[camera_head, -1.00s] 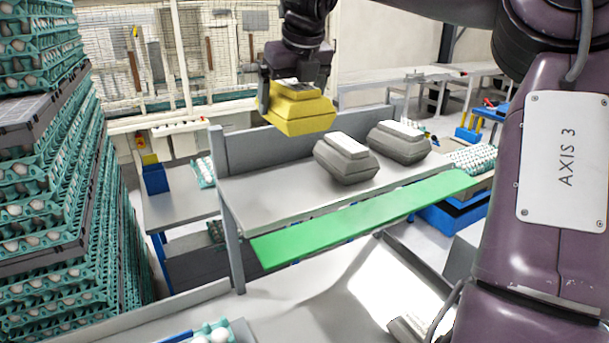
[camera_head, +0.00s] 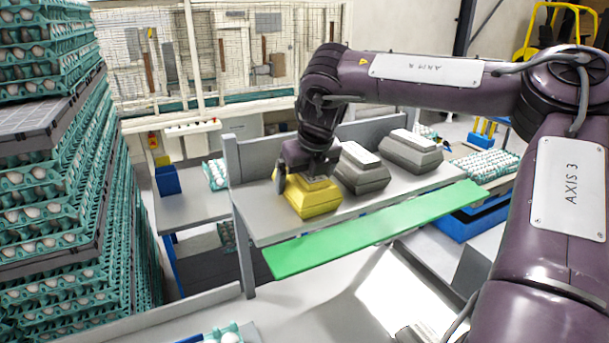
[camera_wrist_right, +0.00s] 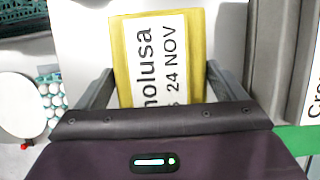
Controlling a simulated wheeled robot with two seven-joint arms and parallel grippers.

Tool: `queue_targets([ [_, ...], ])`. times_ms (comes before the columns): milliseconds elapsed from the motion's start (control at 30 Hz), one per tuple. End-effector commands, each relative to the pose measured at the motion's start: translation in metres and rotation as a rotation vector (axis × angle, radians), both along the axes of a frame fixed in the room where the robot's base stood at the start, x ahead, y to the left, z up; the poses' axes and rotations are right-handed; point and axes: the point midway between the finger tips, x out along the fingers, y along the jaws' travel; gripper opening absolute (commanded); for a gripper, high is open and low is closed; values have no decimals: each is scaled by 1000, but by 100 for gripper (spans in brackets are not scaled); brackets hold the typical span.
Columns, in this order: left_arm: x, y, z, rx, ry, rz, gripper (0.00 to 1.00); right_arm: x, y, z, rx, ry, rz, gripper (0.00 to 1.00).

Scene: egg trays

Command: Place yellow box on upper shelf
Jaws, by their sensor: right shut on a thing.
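The yellow box (camera_head: 312,199) is at the left part of the grey upper shelf (camera_head: 262,228), beside two grey boxes. It looks level and appears to rest on the shelf surface. My right gripper (camera_head: 308,180) comes down from above and is shut on the yellow box. In the right wrist view the yellow box (camera_wrist_right: 200,65) shows its white printed label between the two fingers. My left gripper is not in view.
One grey box (camera_head: 362,170) stands just right of the yellow box and another grey box (camera_head: 411,152) further right. A green strip (camera_head: 370,232) runs along the shelf's front. Tall stacks of egg trays (camera_head: 70,200) stand at left.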

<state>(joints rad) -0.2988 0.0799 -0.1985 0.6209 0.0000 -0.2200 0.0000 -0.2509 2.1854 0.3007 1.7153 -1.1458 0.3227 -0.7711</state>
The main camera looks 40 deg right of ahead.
Motion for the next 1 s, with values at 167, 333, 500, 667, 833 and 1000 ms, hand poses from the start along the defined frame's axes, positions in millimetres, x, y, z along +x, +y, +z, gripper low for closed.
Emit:
queue_targets([
  [167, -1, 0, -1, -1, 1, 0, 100, 1, 0, 1, -1, -3, 0, 53],
  [333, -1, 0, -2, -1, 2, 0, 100, 0, 0, -2, -1, 0, 0, 97],
  [500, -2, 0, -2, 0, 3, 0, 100, 0, 0, -2, -1, 0, 0, 100],
  [667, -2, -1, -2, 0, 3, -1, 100, 0, 0, 3, -1, -2, 0, 100],
  [833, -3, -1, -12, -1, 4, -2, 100, -9, 3, 24, -4, -6, -1, 100],
  [1000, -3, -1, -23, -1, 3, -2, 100, -23, 7, 59, -5, -7, -1, 100],
])
